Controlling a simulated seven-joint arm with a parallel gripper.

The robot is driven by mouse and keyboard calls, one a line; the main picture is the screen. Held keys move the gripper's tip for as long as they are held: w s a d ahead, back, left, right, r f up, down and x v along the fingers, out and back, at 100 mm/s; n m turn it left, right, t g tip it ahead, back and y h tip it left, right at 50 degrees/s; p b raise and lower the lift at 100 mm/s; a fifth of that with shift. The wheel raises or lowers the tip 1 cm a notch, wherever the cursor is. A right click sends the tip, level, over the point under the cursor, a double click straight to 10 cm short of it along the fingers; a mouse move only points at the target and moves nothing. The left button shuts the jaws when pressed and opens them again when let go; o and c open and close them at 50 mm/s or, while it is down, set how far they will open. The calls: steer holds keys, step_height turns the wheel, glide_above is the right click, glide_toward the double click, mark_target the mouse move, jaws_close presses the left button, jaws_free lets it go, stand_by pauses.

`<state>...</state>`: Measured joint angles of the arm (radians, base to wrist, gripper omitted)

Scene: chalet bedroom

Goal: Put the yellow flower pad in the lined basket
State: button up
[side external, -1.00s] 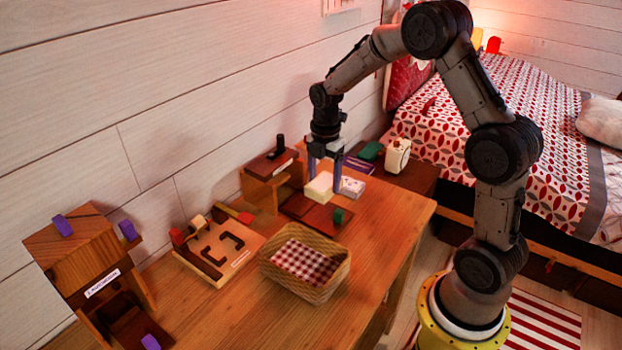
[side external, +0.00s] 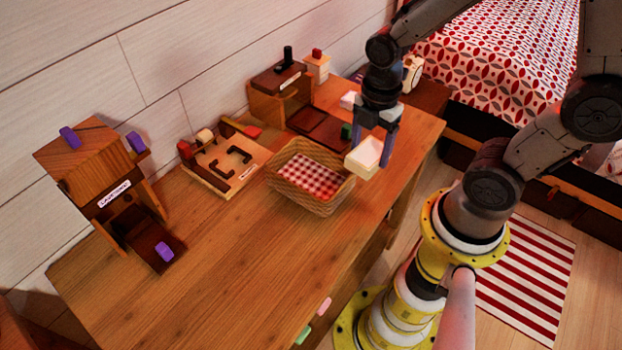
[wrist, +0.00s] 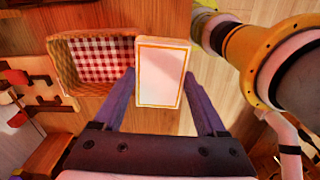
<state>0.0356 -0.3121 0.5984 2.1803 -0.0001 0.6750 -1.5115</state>
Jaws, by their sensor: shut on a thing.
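The pad (side external: 365,158) is a pale cream block; the wrist view shows its white face with a yellow border (wrist: 160,78). I make out no flower on it. My gripper (side external: 372,148) is shut on it, with a purple-grey finger on each side, and holds it up at the right of the basket. The lined basket (side external: 337,202) is woven wicker with a red-and-white checked cloth, and looks empty. In the wrist view the basket (wrist: 66,74) lies just left of the pad. Whether the pad overlaps the basket's rim from above I cannot tell.
A wooden letter-maze board (side external: 222,165) lies left of the basket. A wooden box with a dark tray (side external: 325,130) and green block stands behind it. A wooden stand with purple knobs (side external: 100,170) is at far left. The desk front (side external: 240,260) is clear.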

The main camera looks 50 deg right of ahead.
steer(key=shift+s+a+r, duration=0.15)
steer(key=shift+s+a, duration=0.45)
steer(key=shift+s, duration=0.05)
steer(key=shift+s+a+r+n, duration=0.15)
steer(key=shift+a+n, duration=0.1)
steer(key=shift+n, duration=0.15)
steer(key=shift+w+a, duration=0.2)
steer(key=w+f, duration=0.5)
steer(key=w, duration=0.4)
glide_above(311, 181)
step_height(311, 181, down, 5)
steer(key=shift+r, duration=0.2)
steer(key=shift+f, duration=1.6)
steer(key=shift+f, duration=0.2)
steer(key=o, duration=1.3)
